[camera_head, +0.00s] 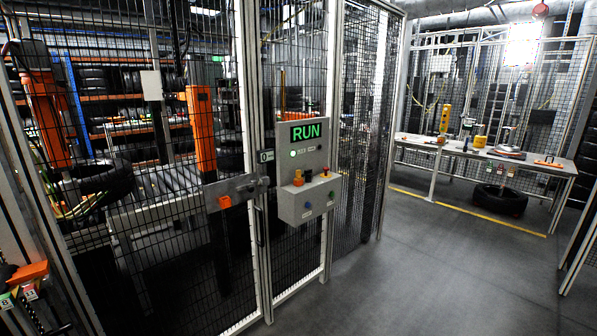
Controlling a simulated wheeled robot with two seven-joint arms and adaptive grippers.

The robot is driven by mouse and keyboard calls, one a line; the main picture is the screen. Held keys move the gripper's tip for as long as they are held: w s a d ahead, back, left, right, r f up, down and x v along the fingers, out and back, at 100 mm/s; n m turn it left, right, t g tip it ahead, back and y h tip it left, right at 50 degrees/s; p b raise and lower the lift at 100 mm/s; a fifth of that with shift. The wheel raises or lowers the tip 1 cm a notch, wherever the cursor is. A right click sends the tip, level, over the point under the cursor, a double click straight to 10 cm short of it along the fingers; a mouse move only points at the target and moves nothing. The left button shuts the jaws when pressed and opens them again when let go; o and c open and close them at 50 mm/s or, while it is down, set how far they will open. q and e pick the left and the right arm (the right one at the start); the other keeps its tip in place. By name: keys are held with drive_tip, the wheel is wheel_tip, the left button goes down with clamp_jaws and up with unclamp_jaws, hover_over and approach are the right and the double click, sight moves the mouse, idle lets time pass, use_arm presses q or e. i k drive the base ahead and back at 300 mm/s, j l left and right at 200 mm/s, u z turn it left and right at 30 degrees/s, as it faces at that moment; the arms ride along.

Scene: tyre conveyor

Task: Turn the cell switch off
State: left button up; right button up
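A light grey control box (311,200) is mounted on the fence post beside the mesh gate. Neither of my grippers is in view.
The mesh gate (233,188) appears closed, with a conveyor and tyres behind it. An orange-and-black item with numbered tags (25,285) is at the lower left. A workbench (480,155) with tools stands back right, a tyre (499,199) beneath it. The grey floor (430,275) is clear.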

sight(308, 173)
drive_tip(key=i, duration=0.15)
drive_tip(key=i+l+u, duration=0.9)
drive_tip(key=l, duration=0.3)
drive_tip(key=i+l+u, duration=0.3)
drive_tip(key=l, duration=0.25)
drive_tip(key=i, duration=0.05)
